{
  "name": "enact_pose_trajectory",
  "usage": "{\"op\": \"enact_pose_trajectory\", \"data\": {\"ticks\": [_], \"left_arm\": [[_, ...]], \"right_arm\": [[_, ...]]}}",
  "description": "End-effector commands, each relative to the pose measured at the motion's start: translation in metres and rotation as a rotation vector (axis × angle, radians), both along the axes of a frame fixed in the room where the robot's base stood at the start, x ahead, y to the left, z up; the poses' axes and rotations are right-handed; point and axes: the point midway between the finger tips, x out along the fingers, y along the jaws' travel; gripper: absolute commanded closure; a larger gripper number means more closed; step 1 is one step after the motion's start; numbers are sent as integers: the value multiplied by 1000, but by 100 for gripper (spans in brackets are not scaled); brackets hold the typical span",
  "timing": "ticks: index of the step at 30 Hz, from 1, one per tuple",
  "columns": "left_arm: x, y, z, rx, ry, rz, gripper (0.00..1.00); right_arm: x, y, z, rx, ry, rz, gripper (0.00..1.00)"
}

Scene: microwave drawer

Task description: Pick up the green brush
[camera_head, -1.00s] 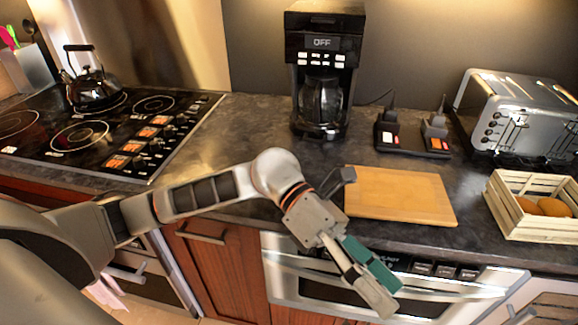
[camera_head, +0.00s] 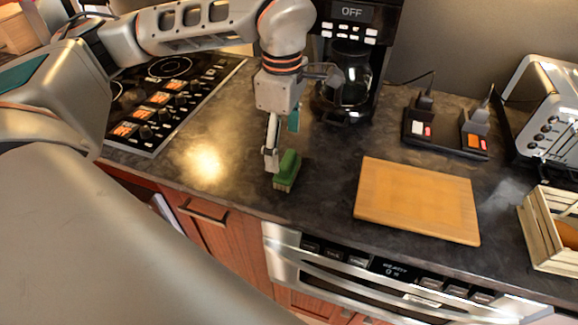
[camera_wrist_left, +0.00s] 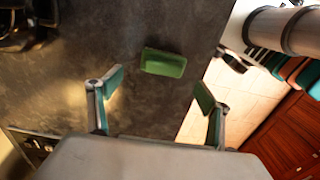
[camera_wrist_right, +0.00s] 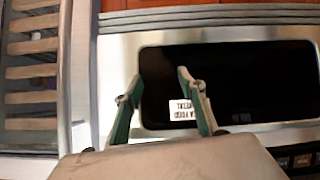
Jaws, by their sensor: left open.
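The green brush (camera_head: 287,167) lies on the dark countertop near its front edge, bristles toward the front. It also shows as a green block in the left wrist view (camera_wrist_left: 163,62), a little beyond the fingertips and lying across the space between them. My left gripper (camera_head: 281,142) points down at the brush, one finger beside its left end and the other behind it. Its fingers are wide apart and hold nothing; whether one touches the brush I cannot tell. My right gripper (camera_wrist_right: 158,82) shows only in its wrist view, fingers apart and empty, in front of an appliance with a dark window.
A cutting board (camera_head: 418,199) lies right of the brush. A coffee maker (camera_head: 352,60) stands behind, and a stove (camera_head: 170,92) is at left. A toaster (camera_head: 545,110) and a wooden crate (camera_head: 545,225) are at right. The counter left of the brush is clear.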

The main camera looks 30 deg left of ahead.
Motion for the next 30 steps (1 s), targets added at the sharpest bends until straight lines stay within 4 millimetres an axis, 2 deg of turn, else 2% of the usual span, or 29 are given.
{"op": "enact_pose_trajectory", "data": {"ticks": [13, 23, 28, 30], "left_arm": [[-3, -10, -51, -3, 2, 0, 22], [-2, -10, -57, -3, -1, 0, 22], [-2, -10, -57, -3, 0, -1, 63], [-2, -10, -57, -3, 0, -1, 63]], "right_arm": [[0, 1, 4, 1, 0, 1, 60], [0, 1, 4, 1, -1, 1, 60], [0, 1, 4, 1, -1, 1, 60], [0, 1, 4, 1, -2, 1, 60]]}}
